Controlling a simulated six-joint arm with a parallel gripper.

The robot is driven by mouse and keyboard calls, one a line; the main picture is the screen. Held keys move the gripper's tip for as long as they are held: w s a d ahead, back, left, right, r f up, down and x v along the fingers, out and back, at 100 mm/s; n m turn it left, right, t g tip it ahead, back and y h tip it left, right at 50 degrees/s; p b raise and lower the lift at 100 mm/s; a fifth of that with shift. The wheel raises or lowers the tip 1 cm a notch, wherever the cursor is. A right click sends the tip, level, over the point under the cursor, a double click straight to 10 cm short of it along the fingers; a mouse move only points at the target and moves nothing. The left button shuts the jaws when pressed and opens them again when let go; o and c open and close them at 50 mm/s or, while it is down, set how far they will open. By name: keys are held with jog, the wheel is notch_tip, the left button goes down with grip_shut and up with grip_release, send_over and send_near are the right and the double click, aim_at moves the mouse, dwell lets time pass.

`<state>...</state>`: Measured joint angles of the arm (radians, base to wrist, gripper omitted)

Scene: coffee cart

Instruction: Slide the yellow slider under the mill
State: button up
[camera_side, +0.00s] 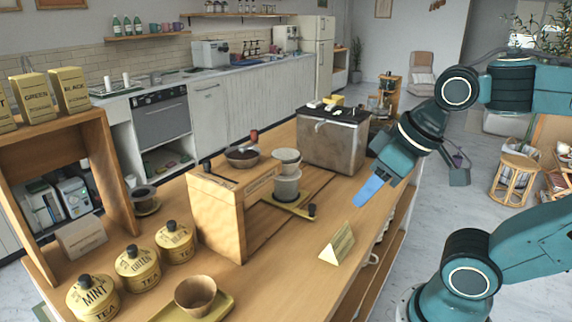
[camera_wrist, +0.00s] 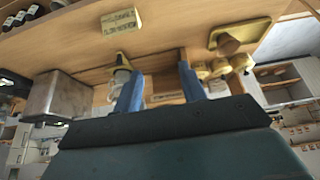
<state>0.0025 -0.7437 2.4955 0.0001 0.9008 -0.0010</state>
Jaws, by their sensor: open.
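The yellow slider (camera_side: 291,208), a flat yellow plate with a dark upright knob at its right end, lies on the wooden counter. Pale grey cups (camera_side: 287,175) stand stacked at the slider. A wooden housing (camera_side: 215,215) with a labelled top bar stands to its left; I take it for the mill, but cannot be sure. My gripper (camera_side: 364,196) hangs above the counter to the right of the slider, apart from it. In the wrist view my open, empty gripper (camera_wrist: 160,70) shows two blue fingers, with the slider (camera_wrist: 121,58) near the left fingertip.
A yellow tent card (camera_side: 337,246) stands in front of the slider. A metal box (camera_side: 334,140) stands behind. Yellow tea tins (camera_side: 137,268) and a cup (camera_side: 195,290) on a yellow tray (camera_side: 222,305) are at front left. The counter between slider and card is bare.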

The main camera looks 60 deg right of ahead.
jog(key=w, duration=0.1)
jog(key=m+g, duration=0.3)
jog(key=g, duration=0.3)
send_over(312, 205)
notch_tip(312, 205, down, 8)
jog(key=r, duration=0.1)
jog(key=shift+w+d+f, duration=0.1)
jog(key=shift+d+f, duration=0.05)
jog(key=shift+f, duration=0.1)
jog(key=shift+f, duration=0.1)
jog(key=shift+f, duration=6.8)
grip_shut()
